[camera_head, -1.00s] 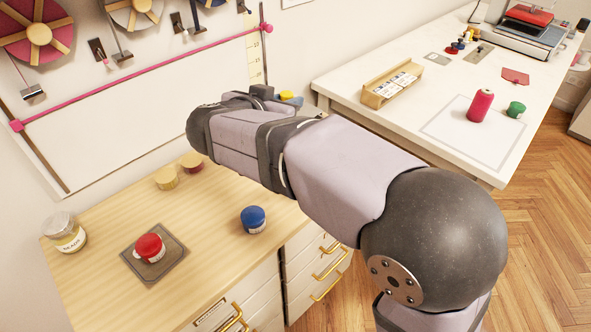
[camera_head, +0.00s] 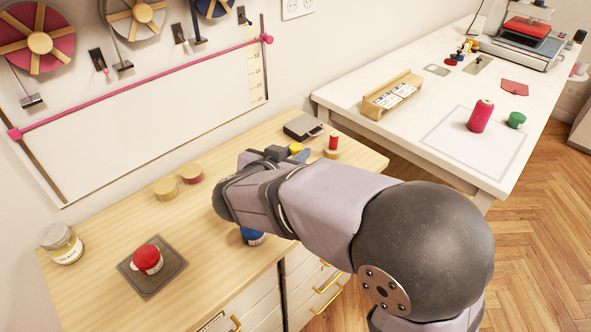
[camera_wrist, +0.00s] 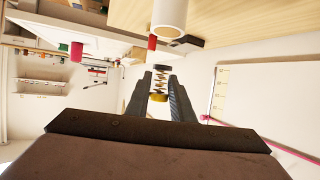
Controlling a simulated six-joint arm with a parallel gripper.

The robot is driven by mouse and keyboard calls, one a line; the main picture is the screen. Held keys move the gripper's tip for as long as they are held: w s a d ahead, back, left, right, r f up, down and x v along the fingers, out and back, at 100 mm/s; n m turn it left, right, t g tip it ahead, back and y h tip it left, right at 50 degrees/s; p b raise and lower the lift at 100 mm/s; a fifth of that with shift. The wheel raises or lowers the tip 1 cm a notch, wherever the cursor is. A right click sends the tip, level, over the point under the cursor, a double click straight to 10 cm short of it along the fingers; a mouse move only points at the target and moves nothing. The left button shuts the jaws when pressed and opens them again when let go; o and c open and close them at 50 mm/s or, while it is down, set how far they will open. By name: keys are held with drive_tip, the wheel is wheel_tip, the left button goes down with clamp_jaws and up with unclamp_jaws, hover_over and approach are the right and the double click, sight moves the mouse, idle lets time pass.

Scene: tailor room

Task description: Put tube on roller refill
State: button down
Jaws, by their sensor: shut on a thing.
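My gripper (camera_wrist: 160,92) is shut on a small, slim piece with gold coil-like bands, a dark end and a gold end; this looks like the tube (camera_wrist: 159,83). In the head view only a yellow bit of the tube (camera_head: 295,149) shows beyond my wrist, above the wooden cabinet top. The wrist picture is upside down. It shows a white cylinder with a tan core, which looks like the roller refill (camera_wrist: 169,15), upright near the wooden surface and apart from the tube. In the head view I cannot make out the refill; my arm may hide it.
A black box (camera_head: 303,126) and a red piece on a tan base (camera_head: 333,142) stand near my gripper. A blue-lidded jar (camera_head: 252,238) is partly behind my arm. A red-lidded jar (camera_head: 147,260) sits on a grey pad.

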drive_tip(key=shift+f+b, duration=0.3)
drive_tip(key=shift+f, duration=1.9)
drive_tip(key=shift+f, duration=0.1)
drive_tip(key=c, duration=1.5)
unclamp_jaws()
drive_tip(key=shift+c, duration=0.2)
drive_tip(key=shift+s+r, duration=0.1)
drive_tip(key=shift+r, duration=0.1)
drive_tip(key=shift+s+a+r, duration=0.15)
drive_tip(key=shift+s+a, duration=0.05)
drive_tip(key=shift+s, duration=0.05)
drive_tip(key=v, duration=1.1)
